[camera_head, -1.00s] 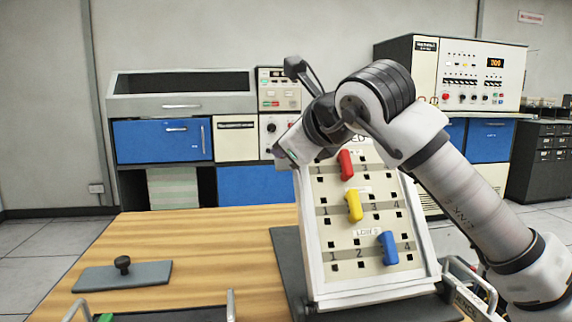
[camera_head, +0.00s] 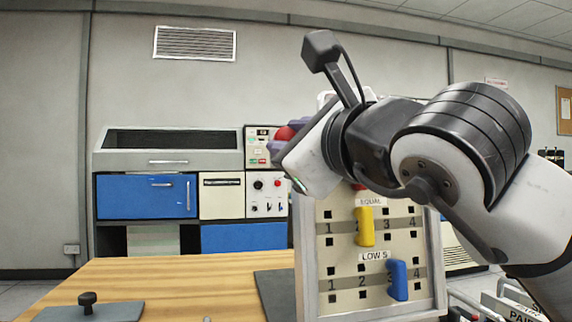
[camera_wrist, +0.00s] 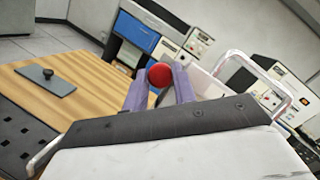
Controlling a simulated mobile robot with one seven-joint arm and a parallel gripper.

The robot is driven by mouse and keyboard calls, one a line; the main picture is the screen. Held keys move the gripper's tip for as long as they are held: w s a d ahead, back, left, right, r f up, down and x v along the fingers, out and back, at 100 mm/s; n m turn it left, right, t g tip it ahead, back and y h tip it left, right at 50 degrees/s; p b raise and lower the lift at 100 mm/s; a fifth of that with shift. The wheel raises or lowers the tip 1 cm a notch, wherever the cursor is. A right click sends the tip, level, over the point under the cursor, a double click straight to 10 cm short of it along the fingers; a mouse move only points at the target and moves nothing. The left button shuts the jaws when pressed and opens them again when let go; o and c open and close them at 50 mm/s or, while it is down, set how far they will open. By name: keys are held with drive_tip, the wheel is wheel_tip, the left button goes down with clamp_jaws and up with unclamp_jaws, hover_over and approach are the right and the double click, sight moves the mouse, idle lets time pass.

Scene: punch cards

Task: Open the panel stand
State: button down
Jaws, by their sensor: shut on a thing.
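The panel stand (camera_head: 345,257) is an upright board in a white frame, with numbered rows of slots. A yellow slider (camera_head: 364,226) and a blue slider (camera_head: 398,280) sit in two rows. The red slider's row is mostly behind my wrist. My gripper (camera_head: 288,135) is at the board's upper left, with purple fingers. It is shut on a red ball-shaped knob (camera_wrist: 160,75), which shows between the fingers (camera_wrist: 160,84) in the wrist view. My arm hides the top of the board, so how the knob joins the stand cannot be seen.
The wooden tabletop (camera_head: 170,285) is mostly bare to the left. A grey plate with a black knob (camera_head: 88,303) lies there. Wire-handled racks (camera_head: 510,302) stand close to the board's right. Blue-fronted cabinets (camera_head: 146,196) stand behind.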

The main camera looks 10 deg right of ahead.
drive_tip(key=shift+n+t+y, duration=0.4)
drive_tip(key=shift+t+y, duration=0.1)
drive_tip(key=shift+t, duration=0.4)
drive_tip(key=shift+s+f+b, duration=0.15)
drive_tip(key=shift+s+b, duration=0.75)
drive_tip(key=shift+s, duration=0.4)
drive_tip(key=shift+s+f+b, duration=0.15)
drive_tip(key=shift+s+b, duration=0.7)
drive_tip(key=shift+s, duration=0.5)
drive_tip(key=c, duration=1.1)
unclamp_jaws()
drive_tip(key=shift+s+d, duration=0.1)
